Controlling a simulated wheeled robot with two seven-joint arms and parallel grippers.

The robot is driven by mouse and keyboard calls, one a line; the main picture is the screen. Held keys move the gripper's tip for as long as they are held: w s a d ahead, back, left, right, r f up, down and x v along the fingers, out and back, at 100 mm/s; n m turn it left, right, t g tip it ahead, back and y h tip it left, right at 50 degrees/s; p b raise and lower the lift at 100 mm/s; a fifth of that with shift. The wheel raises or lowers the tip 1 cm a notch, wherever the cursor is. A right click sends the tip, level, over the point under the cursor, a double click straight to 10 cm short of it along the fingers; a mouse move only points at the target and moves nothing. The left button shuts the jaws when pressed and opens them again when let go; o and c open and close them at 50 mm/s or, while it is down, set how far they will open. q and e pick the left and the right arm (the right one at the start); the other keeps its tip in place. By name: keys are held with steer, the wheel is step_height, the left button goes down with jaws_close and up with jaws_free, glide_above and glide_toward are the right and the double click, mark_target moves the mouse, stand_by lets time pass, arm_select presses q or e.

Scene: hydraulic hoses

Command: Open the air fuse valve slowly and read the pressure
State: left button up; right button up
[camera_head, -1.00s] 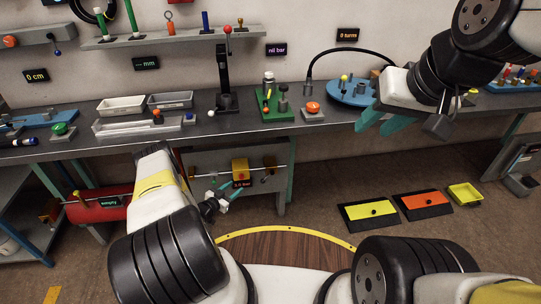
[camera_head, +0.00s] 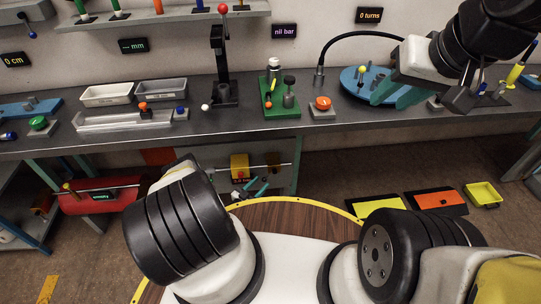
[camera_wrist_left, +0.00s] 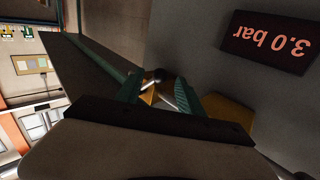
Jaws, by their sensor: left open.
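A yellow valve block (camera_head: 239,165) sits on a horizontal pipe on the grey panel under the bench. Its small dark readout below is partly hidden in the head view. In the left wrist view a readout (camera_wrist_left: 269,41) appears upside down and reads 3.0 bar. My left gripper (camera_head: 256,187) is open, just below and right of the block. In the left wrist view its teal fingers (camera_wrist_left: 158,92) stand apart, with a dark knob and shiny metal between or behind them; contact cannot be told. Yellow parts show beyond. My right gripper (camera_head: 402,95) is open above the bench's right part.
A red tank (camera_head: 97,196) with an "empty" label lies at left under the bench. The bench (camera_head: 225,125) holds a green pump base (camera_head: 281,109), an orange button (camera_head: 322,103) and a blue disc (camera_head: 351,87) beside my right gripper. A wall display (camera_head: 284,31) reads nil bar.

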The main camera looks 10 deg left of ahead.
mark_target(264, 179)
arm_select(q)
steer(key=shift+x, duration=1.9)
jaws_close()
